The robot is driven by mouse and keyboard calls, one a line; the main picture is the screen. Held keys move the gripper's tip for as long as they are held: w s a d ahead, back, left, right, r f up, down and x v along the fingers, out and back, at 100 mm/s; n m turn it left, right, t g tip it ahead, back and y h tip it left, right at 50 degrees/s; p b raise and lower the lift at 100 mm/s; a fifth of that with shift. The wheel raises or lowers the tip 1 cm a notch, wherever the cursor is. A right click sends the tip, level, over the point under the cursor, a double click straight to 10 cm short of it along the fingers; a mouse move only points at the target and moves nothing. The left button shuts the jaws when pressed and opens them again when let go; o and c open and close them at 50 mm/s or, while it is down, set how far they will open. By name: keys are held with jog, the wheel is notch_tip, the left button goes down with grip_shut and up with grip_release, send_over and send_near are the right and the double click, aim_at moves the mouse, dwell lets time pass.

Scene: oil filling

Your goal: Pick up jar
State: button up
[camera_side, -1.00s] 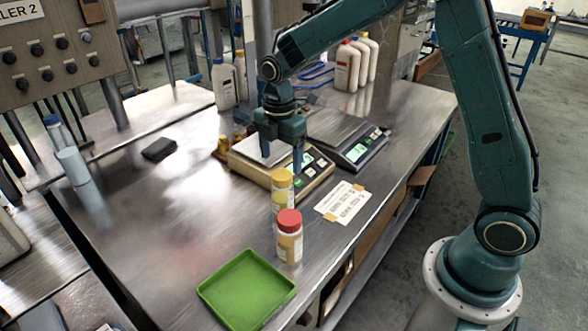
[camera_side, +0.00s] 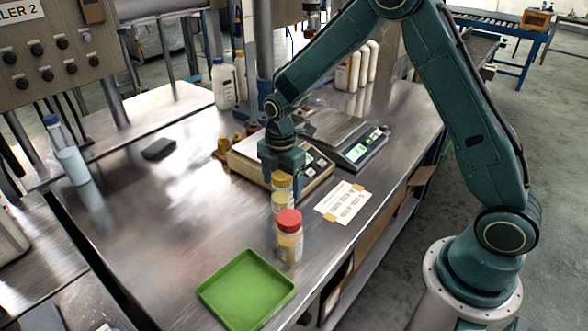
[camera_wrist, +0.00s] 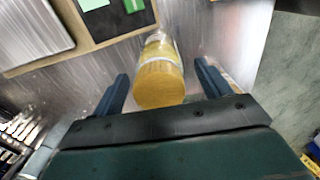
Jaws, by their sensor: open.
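A jar with a yellow lid (camera_side: 281,196) stands upright on the metal table, and a jar with a red lid (camera_side: 290,240) stands just in front of it. My gripper (camera_side: 283,172) is low at the yellow-lidded jar's top in the side view. In the wrist view the yellow-lidded jar (camera_wrist: 158,77) lies between the two blue fingers of my open gripper (camera_wrist: 160,82). The fingertips are partly hidden behind the jar in the side view.
A scale (camera_side: 318,174) is close behind the yellow-lidded jar, with a second scale (camera_side: 358,152) to its right. A green tray (camera_side: 246,290) lies in front. A paper label (camera_side: 342,203) is at the right. The left table area is mostly clear.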

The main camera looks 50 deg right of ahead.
jog(key=shift+f, duration=1.65)
jog(key=c, duration=1.1)
jog(key=shift+c, duration=0.2)
jog(key=shift+r, duration=0.15)
notch_tip(320, 180, up, 20)
